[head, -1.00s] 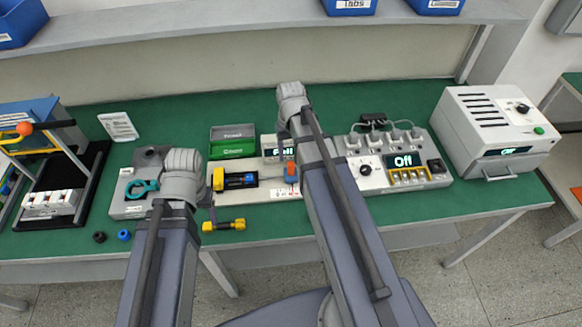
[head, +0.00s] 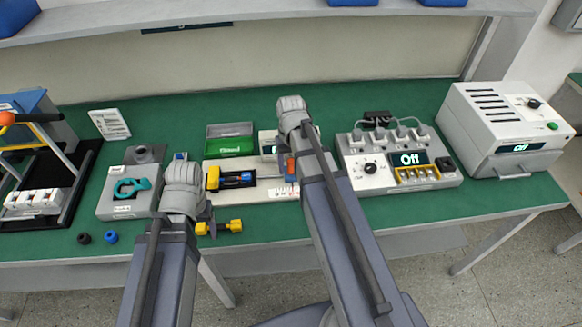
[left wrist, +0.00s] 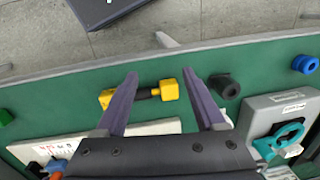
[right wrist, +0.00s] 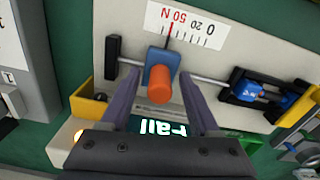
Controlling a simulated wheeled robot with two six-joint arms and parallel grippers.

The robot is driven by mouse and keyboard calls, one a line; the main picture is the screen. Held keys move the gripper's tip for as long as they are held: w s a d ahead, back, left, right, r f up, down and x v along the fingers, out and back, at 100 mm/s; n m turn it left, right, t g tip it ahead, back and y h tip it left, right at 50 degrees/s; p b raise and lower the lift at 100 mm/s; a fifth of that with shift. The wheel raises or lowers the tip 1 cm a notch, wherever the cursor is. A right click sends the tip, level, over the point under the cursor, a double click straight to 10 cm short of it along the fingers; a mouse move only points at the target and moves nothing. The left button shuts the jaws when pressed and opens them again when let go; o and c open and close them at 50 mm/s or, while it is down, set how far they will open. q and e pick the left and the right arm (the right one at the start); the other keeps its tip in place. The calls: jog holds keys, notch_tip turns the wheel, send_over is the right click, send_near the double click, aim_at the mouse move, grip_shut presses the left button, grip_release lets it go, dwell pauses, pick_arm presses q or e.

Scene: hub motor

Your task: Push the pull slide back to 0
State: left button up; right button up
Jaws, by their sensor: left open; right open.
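The pull slide is a blue block with an orange knob (right wrist: 160,82) on a thin metal rod. It also shows in the head view (head: 291,168), partly behind my right arm. My left gripper (left wrist: 161,74) is open and empty above a yellow and black handled part (left wrist: 140,93) at the table's front.
The slide's base plate (head: 260,193) carries a black and blue cylinder in a yellow end bracket (head: 213,177). A socket panel (head: 400,165) stands right, a grey block with a teal clamp (head: 131,187) left. The green table front is mostly clear.

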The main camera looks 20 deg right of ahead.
grip_shut()
dwell(0.3)
dwell(1.0)
